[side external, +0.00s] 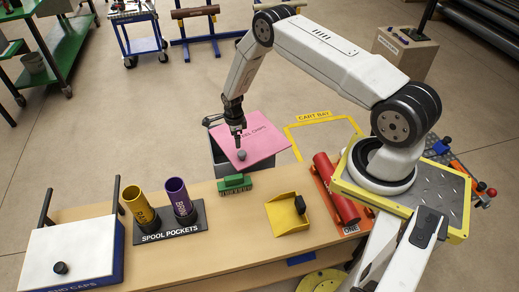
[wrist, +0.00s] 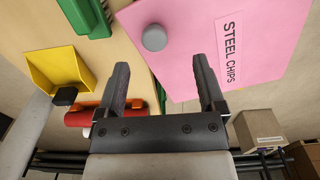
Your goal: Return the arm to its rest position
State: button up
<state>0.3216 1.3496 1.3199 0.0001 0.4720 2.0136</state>
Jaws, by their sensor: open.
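My gripper (side external: 238,131) hangs from my arm above the pink lid (side external: 262,135). In the wrist view my gripper (wrist: 162,72) is open, with nothing between its fingers. The pink lid (wrist: 200,50) carries a "STEEL CHIPS" label and a grey round knob (wrist: 154,38), which lies just beyond the fingertips. In the side view the knob (side external: 241,155) shows just below the fingers, apart from them as far as I can tell. The lid lies over a dark grey bin (side external: 222,161) and covers most of its top.
The wooden bench (side external: 235,212) holds a green brush (side external: 234,183), a yellow dustpan (side external: 288,214), a red cylinder (side external: 336,188), yellow and purple spools in a black holder (side external: 170,227) and a white-topped box (side external: 70,255). A yellow floor outline (side external: 323,119) lies beyond the bin.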

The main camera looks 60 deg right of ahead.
jog(key=s+a+r+n, duration=0.1)
jog(key=a+r+n, duration=0.25)
jog(key=r, duration=0.25)
jog(key=s+a+r+n+t, duration=0.1)
jog(key=a+r+n, duration=0.1)
jog(key=r+n, duration=0.4)
jog(key=s+a+r+n, duration=0.1)
jog(key=a+r+n, duration=0.2)
jog(key=r, duration=0.4)
jog(key=s+a+r+n, duration=0.3)
jog(key=s+r+n, duration=0.2)
jog(key=s+n, duration=0.2)
jog(key=s+a+r+n+t, duration=0.1)
jog(key=s+a+r+n, duration=0.3)
jog(key=s, duration=0.5)
notch_tip(320, 180, up, 2)
jog(key=n, duration=0.3)
jog(key=shift+t, duration=0.3)
jog(key=shift+w, duration=0.15)
